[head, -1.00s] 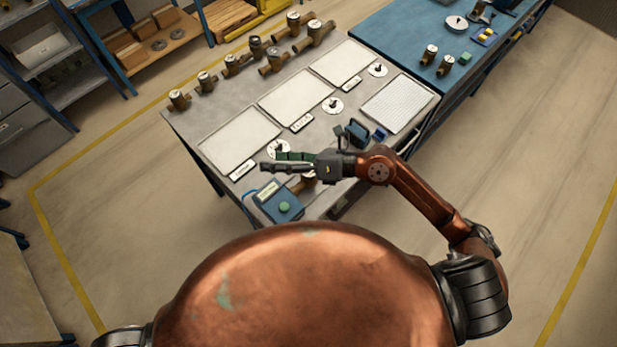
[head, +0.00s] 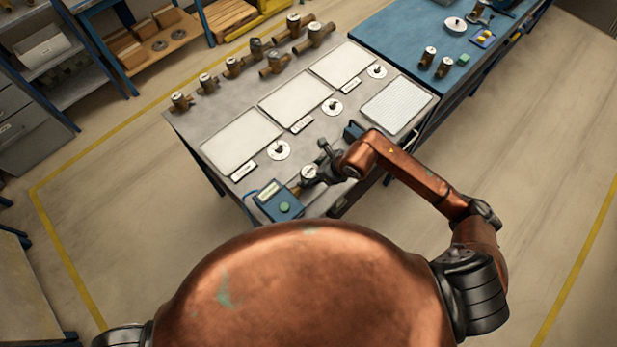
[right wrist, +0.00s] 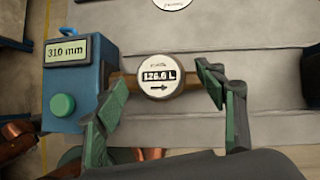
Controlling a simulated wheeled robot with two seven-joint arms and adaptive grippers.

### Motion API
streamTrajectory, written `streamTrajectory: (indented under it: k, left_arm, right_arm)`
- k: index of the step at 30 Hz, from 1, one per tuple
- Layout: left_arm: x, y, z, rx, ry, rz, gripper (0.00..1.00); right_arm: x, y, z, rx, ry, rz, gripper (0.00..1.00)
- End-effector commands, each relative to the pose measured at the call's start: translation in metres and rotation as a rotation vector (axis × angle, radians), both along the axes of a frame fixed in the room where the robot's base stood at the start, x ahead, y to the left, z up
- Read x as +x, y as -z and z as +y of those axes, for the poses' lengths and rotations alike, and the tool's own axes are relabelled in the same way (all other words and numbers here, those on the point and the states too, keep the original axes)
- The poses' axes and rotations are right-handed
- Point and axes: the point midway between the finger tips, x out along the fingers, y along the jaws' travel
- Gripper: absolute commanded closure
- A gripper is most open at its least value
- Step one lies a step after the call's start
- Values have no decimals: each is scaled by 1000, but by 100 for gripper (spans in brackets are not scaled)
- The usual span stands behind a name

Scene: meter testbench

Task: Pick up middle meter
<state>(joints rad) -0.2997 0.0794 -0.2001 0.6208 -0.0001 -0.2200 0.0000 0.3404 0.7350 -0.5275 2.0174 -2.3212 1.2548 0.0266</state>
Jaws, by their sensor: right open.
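A brass meter with a round white dial reading 128.6 L (right wrist: 160,76) lies between the fingers of my right gripper (right wrist: 163,88) in the right wrist view. The fingers with green pads are open, one on each side of the dial, and the contact is not clear. In the head view my right gripper (head: 318,165) is low over the bench's front edge, partly hiding this meter (head: 309,173). More brass meters (head: 233,67) stand along the far edge of the bench. Which one counts as the middle meter is not clear. My left gripper is out of view.
A blue box with a 310 mm display and a green button (right wrist: 75,80) stands close left of the meter; it also shows in the head view (head: 278,200). White panels (head: 297,100) and a ribbed tray (head: 396,104) lie on the grey bench (head: 200,118). A blue bench (head: 400,35) adjoins.

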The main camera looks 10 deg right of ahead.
Motion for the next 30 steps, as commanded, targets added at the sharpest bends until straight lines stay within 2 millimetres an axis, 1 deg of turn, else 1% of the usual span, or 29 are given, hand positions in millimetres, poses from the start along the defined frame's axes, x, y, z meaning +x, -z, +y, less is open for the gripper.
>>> streamTrajectory:
  k: [3, 5, 12, 30]
  left_arm:
    - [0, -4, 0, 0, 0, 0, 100]
    - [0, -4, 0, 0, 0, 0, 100]
    - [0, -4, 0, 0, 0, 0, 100]
    - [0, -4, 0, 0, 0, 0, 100]
  right_arm:
    - [6, 10, 6, 2, 2, 1, 36]
    - [7, 14, 7, 3, 1, -1, 36]
    - [8, 16, 7, 2, 0, -2, 36]
    - [8, 15, 8, 3, 0, -1, 77]
